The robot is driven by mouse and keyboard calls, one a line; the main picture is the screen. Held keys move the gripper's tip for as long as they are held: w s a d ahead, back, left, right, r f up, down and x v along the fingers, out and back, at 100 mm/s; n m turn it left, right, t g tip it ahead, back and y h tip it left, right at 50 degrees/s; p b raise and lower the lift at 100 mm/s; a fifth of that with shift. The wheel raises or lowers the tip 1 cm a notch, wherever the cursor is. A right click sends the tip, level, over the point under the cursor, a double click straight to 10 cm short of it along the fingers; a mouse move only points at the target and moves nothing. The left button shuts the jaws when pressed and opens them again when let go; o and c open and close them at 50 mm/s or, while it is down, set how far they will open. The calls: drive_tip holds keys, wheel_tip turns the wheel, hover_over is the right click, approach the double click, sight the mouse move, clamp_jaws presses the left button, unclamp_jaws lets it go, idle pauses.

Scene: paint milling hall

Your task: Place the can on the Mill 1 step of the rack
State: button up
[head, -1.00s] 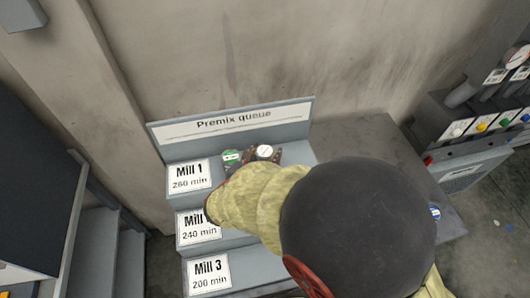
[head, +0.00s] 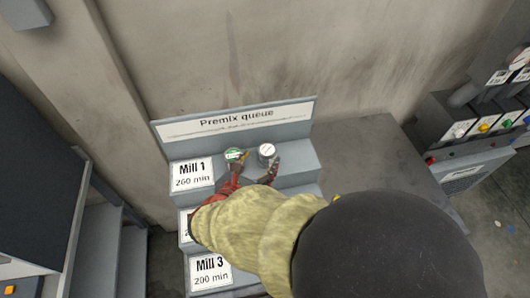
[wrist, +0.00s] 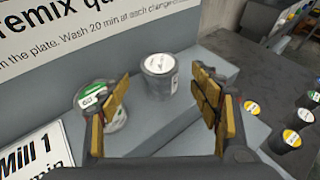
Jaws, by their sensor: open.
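A grey can with a white lid (head: 267,150) stands upright on the top step of the rack, the Mill 1 step (head: 300,160). It also shows in the wrist view (wrist: 159,78), beyond the gap between my fingers. A can with a green and white lid (head: 233,155) stands to its left on the same step, apart from it. The left finger partly hides this green can in the wrist view (wrist: 84,99). My gripper (head: 259,166) is open and empty in front of the two cans. My arm hides much of the lower steps.
The Premix queue sign (head: 237,122) rises behind the top step. Several cans with coloured lids (wrist: 292,138) stand on a dark surface right of the rack. The dark bench top (head: 365,150) is bare near the wall.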

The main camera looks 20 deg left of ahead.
drive_tip(key=v, duration=0.5)
drive_tip(key=shift+s, duration=0.15)
drive_tip(key=shift+r, duration=0.1)
drive_tip(key=w+d+r+m+g+h, duration=0.15)
drive_tip(key=d+m+g, duration=0.25)
drive_tip(key=d+m, duration=0.65)
drive_tip(key=w+d+r+m+g+h, duration=0.1)
drive_tip(key=d+r+m+g+h, duration=0.35)
drive_tip(key=d, duration=1.15)
drive_tip(key=s+d+r+m+y, duration=0.3)
drive_tip(key=s+d+m, duration=0.2)
drive_tip(key=m, duration=0.5)
drive_tip(key=s+d+r+m+y, duration=0.3)
drive_tip(key=s+d+m+y, duration=0.1)
drive_tip(key=m, duration=0.6)
drive_tip(key=shift+s+d+t, duration=0.35)
drive_tip(key=shift+s+d, duration=0.05)
drive_tip(key=shift+d, duration=0.3)
